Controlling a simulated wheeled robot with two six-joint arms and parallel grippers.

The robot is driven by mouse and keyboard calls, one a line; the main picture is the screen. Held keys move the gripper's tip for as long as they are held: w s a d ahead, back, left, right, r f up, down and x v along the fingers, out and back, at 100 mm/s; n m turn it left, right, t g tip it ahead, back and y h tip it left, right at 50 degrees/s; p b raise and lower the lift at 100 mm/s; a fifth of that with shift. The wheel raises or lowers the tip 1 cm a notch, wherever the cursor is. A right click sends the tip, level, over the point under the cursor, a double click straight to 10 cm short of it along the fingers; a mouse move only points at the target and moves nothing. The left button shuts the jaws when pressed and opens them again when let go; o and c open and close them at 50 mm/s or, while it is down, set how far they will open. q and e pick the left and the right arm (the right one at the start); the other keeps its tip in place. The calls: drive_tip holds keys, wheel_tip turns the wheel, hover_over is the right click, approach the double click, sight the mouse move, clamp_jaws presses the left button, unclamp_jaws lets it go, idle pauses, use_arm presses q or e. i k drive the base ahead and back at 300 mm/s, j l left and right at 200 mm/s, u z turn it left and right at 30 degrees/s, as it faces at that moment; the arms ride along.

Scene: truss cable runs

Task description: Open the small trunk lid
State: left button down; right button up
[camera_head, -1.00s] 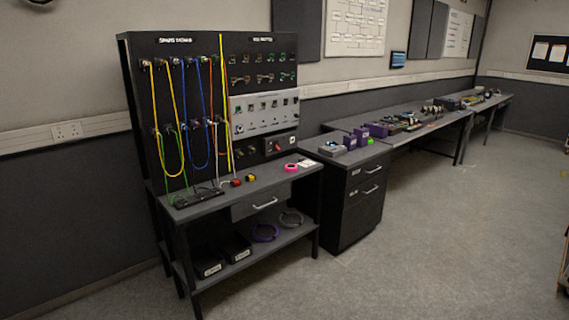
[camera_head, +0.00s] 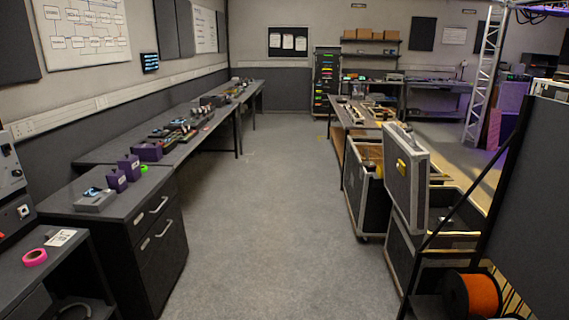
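Black flight-case trunks with pale metal edges stand on the right in the head view. The nearer trunk (camera_head: 403,258) is partly hidden by a dark slanted frame. An upright grey panel or case (camera_head: 404,185) with a yellow patch rises at its left side; I cannot tell whether it is a raised lid or a separate case. A farther trunk (camera_head: 366,203) stands behind it, with a yellowish interior or top showing. I cannot tell which of these is the small trunk. Neither of my grippers is in view.
A wide clear floor aisle (camera_head: 275,210) runs down the middle. A drawer cabinet (camera_head: 150,235) and long workbenches line the left. An orange cable reel (camera_head: 472,295) and a dark panel (camera_head: 535,200) are at the near right. A truss tower (camera_head: 484,85) stands beyond.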

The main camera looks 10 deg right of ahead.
sight(408, 186)
drive_tip(key=i+l+z, duration=0.1)
drive_tip(key=i+z, duration=0.3)
drive_tip(key=i, duration=0.45)
drive_tip(key=i+j+z, duration=0.1)
drive_tip(key=i+z, duration=0.25)
drive_tip(key=i, duration=0.45)
